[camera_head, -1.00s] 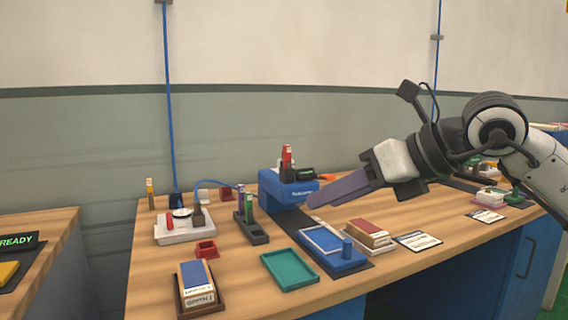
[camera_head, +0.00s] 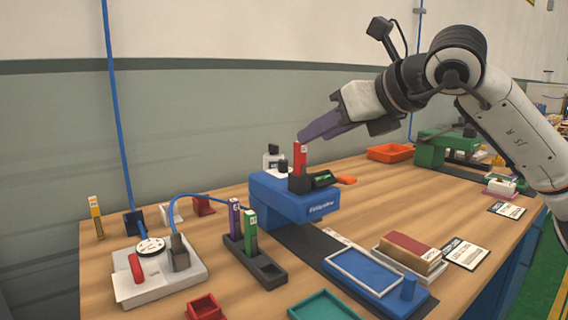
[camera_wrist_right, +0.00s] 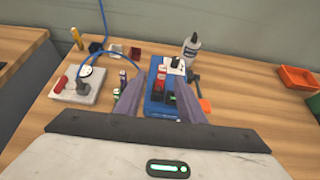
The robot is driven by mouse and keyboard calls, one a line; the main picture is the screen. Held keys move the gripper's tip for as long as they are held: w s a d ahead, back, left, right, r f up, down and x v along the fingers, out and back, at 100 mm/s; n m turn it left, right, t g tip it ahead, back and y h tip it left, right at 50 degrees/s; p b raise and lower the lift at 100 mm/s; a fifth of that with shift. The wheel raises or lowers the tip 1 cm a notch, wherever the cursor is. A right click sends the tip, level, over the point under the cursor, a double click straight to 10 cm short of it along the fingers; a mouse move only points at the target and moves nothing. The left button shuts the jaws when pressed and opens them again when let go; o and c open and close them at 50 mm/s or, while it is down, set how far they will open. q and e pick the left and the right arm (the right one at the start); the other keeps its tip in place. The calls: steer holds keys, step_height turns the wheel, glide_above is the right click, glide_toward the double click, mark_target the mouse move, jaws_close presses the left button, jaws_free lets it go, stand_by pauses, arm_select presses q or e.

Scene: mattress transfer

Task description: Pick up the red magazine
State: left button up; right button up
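The red magazine (camera_head: 299,158) stands upright in a black holder on top of the blue machine (camera_head: 292,205) in the head view. My right gripper (camera_head: 318,129) is just above and behind it in that picture, its purple-grey fingers pointing left and slightly down. In the right wrist view, the right gripper (camera_wrist_right: 160,97) is open, its two fingers well apart. The red magazine (camera_wrist_right: 161,82) shows between and beyond them, apart from both. My left gripper is in neither view.
A black rack (camera_head: 256,263) with a purple and a green magazine stands left of the blue machine. A white device (camera_head: 158,275) with a blue cable is further left. A white bottle (camera_wrist_right: 191,45) stands behind the machine. An orange tray (camera_head: 390,152) lies at the back right.

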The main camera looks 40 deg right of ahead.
mark_target(304, 146)
steer(key=x, duration=0.8)
steer(key=shift+d+f, duration=0.25)
steer(key=shift+f, duration=0.2)
jaws_close()
